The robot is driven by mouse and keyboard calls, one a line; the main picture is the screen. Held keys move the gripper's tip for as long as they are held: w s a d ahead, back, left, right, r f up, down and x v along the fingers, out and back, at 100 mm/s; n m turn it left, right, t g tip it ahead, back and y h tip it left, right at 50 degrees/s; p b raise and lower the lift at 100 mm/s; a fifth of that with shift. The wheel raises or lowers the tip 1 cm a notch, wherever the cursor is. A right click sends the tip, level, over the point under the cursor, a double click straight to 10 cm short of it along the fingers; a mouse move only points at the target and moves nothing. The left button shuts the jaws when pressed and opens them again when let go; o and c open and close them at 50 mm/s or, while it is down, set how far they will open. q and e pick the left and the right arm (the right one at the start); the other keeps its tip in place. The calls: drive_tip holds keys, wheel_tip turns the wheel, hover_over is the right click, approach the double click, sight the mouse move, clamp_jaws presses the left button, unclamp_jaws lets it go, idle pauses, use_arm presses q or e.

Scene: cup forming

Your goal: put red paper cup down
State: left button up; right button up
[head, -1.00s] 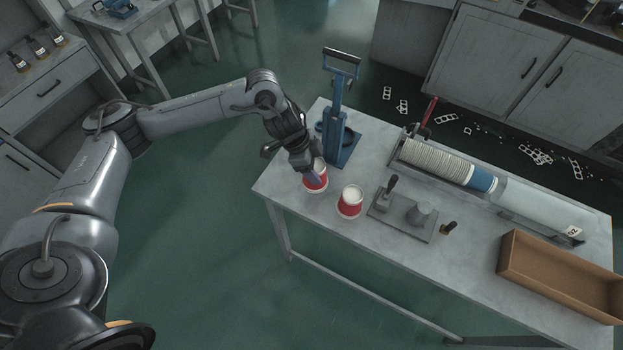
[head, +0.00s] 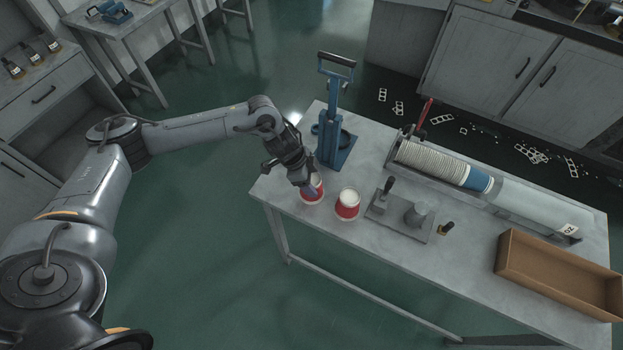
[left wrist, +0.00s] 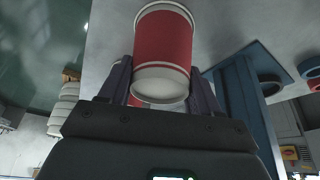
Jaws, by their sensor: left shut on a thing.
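My left gripper (head: 305,185) is shut on a red paper cup (head: 314,192) with white bands. The cup is at the left end of the grey worktable, near its front edge. I cannot tell whether its base touches the tabletop. In the left wrist view the held cup (left wrist: 163,45) sits between the two fingers. A second red and white cup (head: 347,206) stands upright on the table just right of the held one. My right gripper is not in view.
A blue hand press (head: 333,140) stands behind the cups. A grey plate with metal tooling (head: 400,218) lies to their right. Farther right are a trough with stacked paper pieces (head: 430,162) and an open brown box (head: 555,278). The table's left edge is close to the held cup.

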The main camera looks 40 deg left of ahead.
use_arm(q)
drive_tip(key=o, duration=1.1)
drive_tip(key=v, duration=1.1)
drive_tip(key=s+d+f+t+h, duration=0.1)
drive_tip(key=d+t, duration=0.2)
drive_tip(key=d, duration=0.9)
drive_tip(key=d+f+t+h, duration=0.1)
drive_tip(key=d+f+t, duration=0.15)
drive_tip(key=d, duration=0.95)
drive_tip(key=s+a+f+n+g+y, duration=0.2)
drive_tip(key=s+a+f+n, duration=0.1)
drive_tip(key=s, duration=0.6)
drive_tip(key=s+a+f+n+g+y, duration=0.2)
drive_tip(key=s+a+n, duration=0.3)
drive_tip(key=s+a, duration=0.3)
drive_tip(key=shift+s+a+f+n+y, duration=0.2)
drive_tip(key=shift+s+f+n+y, duration=0.15)
drive_tip(key=shift+s+y, duration=0.45)
